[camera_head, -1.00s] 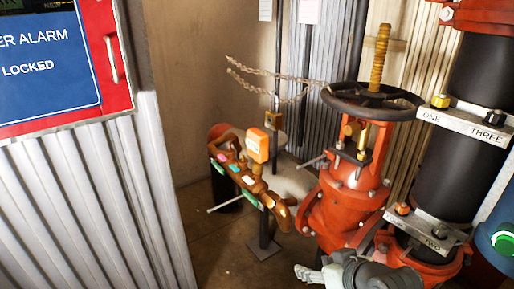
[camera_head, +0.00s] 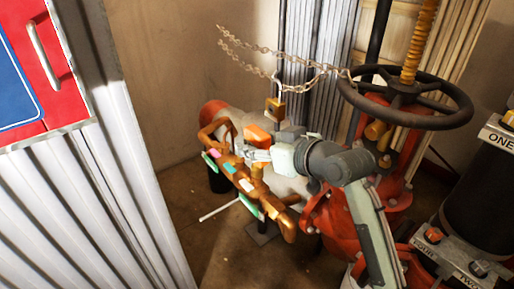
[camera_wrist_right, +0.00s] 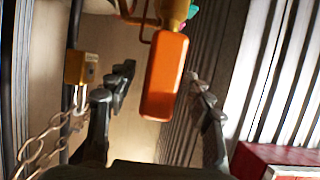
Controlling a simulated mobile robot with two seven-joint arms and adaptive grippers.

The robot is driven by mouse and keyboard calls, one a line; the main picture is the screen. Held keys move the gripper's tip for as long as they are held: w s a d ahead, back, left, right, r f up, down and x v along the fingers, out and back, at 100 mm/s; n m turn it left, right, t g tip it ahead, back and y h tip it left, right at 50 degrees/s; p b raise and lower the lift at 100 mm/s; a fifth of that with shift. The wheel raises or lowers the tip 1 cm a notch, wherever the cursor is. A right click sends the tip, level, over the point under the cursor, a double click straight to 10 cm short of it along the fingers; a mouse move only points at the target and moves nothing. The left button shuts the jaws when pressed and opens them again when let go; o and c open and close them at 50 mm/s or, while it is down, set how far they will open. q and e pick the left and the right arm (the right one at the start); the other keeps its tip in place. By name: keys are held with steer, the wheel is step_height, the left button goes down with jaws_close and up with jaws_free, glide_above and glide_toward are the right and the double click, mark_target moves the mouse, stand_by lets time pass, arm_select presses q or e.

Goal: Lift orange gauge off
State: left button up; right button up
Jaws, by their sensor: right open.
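The orange gauge (camera_head: 257,134) is a small block on the brown pipe manifold (camera_head: 278,222), partly hidden behind my right gripper (camera_head: 258,154) in the head view. In the right wrist view the orange gauge (camera_wrist_right: 165,80) hangs from a brass fitting (camera_wrist_right: 172,12) at the top and lies between the two spread fingers of my right gripper (camera_wrist_right: 159,80). Gaps show on both sides, so the fingers do not appear to touch it. My left gripper is in neither view.
A brass padlock (camera_head: 274,110) on a chain (camera_head: 262,52) hangs close behind the gauge. A red valve with a black handwheel (camera_head: 452,108) stands right of the manifold. A red and blue panel (camera_head: 70,72) on corrugated metal is at the left.

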steer(key=shift+w+f, duration=0.1)
steer(key=shift+w, duration=0.1)
steer(key=c, duration=1.2)
